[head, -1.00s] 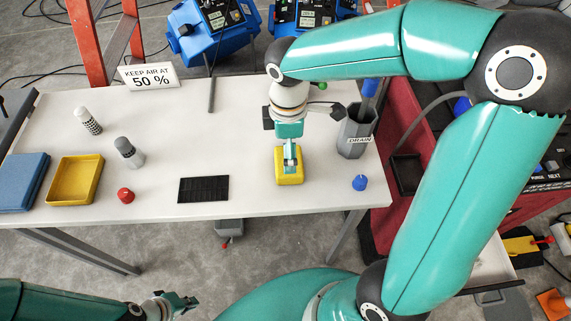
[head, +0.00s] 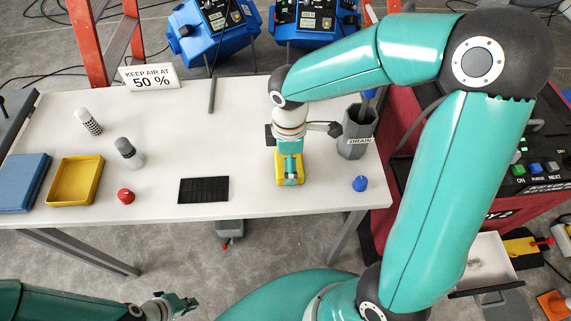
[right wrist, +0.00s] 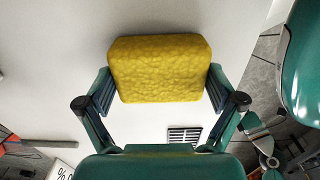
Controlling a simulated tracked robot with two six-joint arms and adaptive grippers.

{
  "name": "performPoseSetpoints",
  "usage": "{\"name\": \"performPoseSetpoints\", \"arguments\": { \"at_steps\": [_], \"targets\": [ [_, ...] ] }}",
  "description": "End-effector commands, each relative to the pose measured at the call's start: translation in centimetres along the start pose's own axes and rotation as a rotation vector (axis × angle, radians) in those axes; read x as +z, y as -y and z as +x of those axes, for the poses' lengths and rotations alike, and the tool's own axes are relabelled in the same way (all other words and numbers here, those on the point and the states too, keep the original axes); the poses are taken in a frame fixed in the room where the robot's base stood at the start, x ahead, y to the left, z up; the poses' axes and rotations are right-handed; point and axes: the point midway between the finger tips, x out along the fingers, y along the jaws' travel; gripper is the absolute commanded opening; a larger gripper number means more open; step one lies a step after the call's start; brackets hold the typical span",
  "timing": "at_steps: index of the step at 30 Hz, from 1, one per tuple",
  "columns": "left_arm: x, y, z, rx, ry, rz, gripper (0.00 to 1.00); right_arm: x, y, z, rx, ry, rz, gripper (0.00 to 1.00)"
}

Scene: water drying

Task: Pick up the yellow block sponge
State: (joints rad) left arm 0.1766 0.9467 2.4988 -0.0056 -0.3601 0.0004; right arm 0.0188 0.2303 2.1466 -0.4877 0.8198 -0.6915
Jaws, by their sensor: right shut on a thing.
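The yellow block sponge (head: 281,163) sits near the right end of the white table, under my right gripper (head: 290,180). In the right wrist view the sponge (right wrist: 160,68) lies between the two fingers of my right gripper (right wrist: 159,90), one against each short side. The gripper is shut on it. I cannot tell whether the sponge is off the table. My left gripper (head: 182,303) is low in the head view, in front of the table, open and empty.
A grey drain container (head: 357,135) and a blue knob-shaped piece (head: 360,184) stand right of the sponge. A black grid (head: 203,190), red ball (head: 126,196), two shakers, a yellow tray (head: 56,200) and a blue pad (head: 22,183) lie to the left.

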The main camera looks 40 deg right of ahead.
Motion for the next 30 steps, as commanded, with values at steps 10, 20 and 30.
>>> {"name": "performPoseSetpoints", "arguments": {
  "at_steps": [10, 20, 30],
  "targets": [
    [0.0, 0.0, -0.1, 0.000, 0.000, 0.000, 0.00, 0.0, -0.1, -0.7, 0.002, 0.000, -0.001, 0.69],
    [0.0, -0.2, -0.6, 0.000, 0.000, 0.000, 0.00, -0.1, -0.1, -5.6, 0.007, -0.004, -0.001, 0.69],
    [0.0, -0.5, -1.4, 0.000, 0.000, 0.000, 0.00, -0.1, -0.1, -15.0, 0.005, -0.005, -0.002, 0.69]
  ]
}}
